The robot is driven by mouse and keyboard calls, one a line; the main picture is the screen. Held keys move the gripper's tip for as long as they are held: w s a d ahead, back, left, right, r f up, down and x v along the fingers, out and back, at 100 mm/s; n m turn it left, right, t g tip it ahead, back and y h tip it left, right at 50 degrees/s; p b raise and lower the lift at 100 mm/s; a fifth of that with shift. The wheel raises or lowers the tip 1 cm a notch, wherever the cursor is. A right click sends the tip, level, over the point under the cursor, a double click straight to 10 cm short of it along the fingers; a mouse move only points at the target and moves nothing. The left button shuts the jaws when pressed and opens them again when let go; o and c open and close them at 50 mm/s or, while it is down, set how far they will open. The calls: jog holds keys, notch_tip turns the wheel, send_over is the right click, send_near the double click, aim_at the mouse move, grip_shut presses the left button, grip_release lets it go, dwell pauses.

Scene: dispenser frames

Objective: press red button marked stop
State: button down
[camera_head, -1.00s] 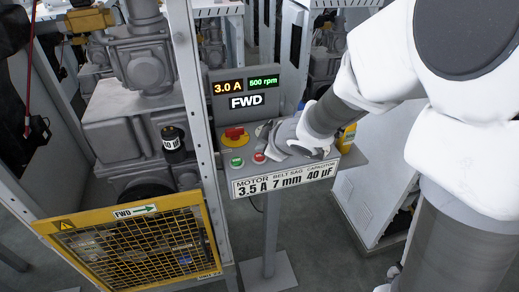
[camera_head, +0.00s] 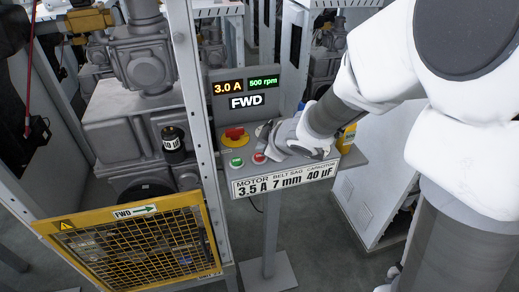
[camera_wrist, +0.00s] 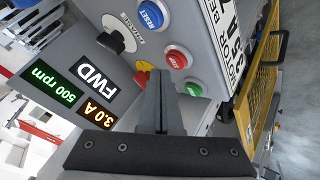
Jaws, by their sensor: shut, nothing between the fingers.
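The red button (camera_head: 259,157) sits on the sloped grey control panel, right of the green button (camera_head: 237,162). In the wrist view the red button (camera_wrist: 176,59) lies between the blue RESET button (camera_wrist: 150,14) and the green button (camera_wrist: 193,89). I cannot read a mark on the red button. My gripper (camera_head: 265,130) is above and behind the red button in the head view. In the wrist view my gripper (camera_wrist: 163,80) is shut and empty, its tips close beside the red button. They partly cover the red-and-yellow switch (camera_wrist: 141,78). I see no clear contact with the button.
The display (camera_head: 246,93) reads 3.0 A, 500 rpm and FWD. A black selector knob (camera_wrist: 117,41) stands near the RESET button. A yellow mesh guard (camera_head: 140,245) and a metal post stand left of the panel. A yellow bottle (camera_head: 346,138) is at its right end.

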aim_at(263, 158)
dwell(0.4)
jog(key=shift+f+b, duration=0.35)
jog(key=shift+f, duration=0.1)
jog(key=shift+f+b, duration=0.45)
jog(key=shift+f, duration=0.05)
dwell(0.5)
jog(key=shift+r, duration=0.15)
jog(key=shift+r+p, duration=0.8)
jog(key=shift+p, duration=0.2)
notch_tip(263, 158, up, 5)
jog(key=p, duration=0.5)
jog(key=shift+r, duration=0.1)
dwell(0.3)
